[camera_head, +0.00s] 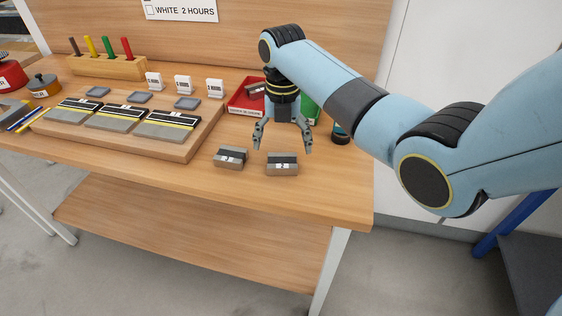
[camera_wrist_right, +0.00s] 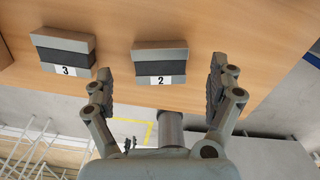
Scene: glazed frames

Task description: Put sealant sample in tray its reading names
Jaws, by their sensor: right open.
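Two small grey sealant samples with a black band lie near the bench's front edge: sample 2 (camera_head: 282,169) and, to its left, sample 3 (camera_head: 230,163). Their numbers read clearly in the right wrist view, on sample 2 (camera_wrist_right: 160,55) and sample 3 (camera_wrist_right: 62,43). My right gripper (camera_head: 282,147) is open and empty just above and behind sample 2; its fingers (camera_wrist_right: 160,85) straddle it in the wrist view without touching. A red tray (camera_head: 240,109) with a grey block inside and a green tray (camera_head: 310,111), partly hidden by my gripper, stand behind. My left gripper is not in view.
A rack (camera_head: 110,67) of coloured sticks stands behind. A dark jar (camera_head: 340,136) stands at right. A wall sign (camera_head: 181,10) reads "WHITE 2 HOURS". The front middle is clear.

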